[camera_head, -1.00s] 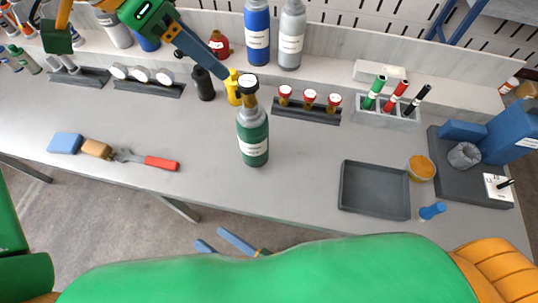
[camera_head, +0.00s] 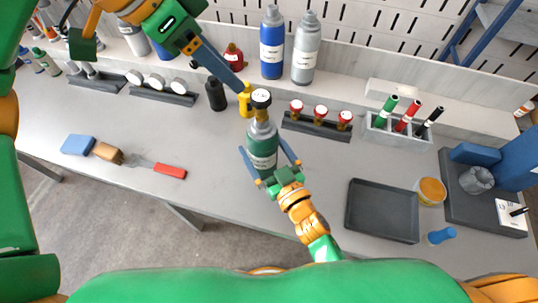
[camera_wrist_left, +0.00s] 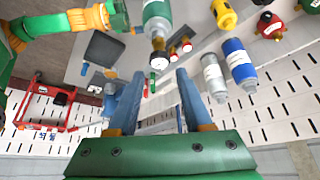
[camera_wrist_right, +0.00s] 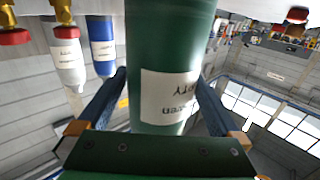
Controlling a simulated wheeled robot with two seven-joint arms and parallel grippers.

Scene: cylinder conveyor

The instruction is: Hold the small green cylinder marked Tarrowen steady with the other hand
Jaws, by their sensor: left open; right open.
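My left gripper (camera_head: 247,88) is open beside the valve top. In the left wrist view the gauge (camera_wrist_left: 158,63) lies just beyond the fingertips.
A yellow bottle (camera_head: 245,102) and a black bottle (camera_head: 216,95) stand behind left of the cylinder. A rack of red-topped gauges (camera_head: 317,127) is behind right. An empty dark tray (camera_head: 382,212) lies to the right, a red-handled tool (camera_head: 170,171) to the left.

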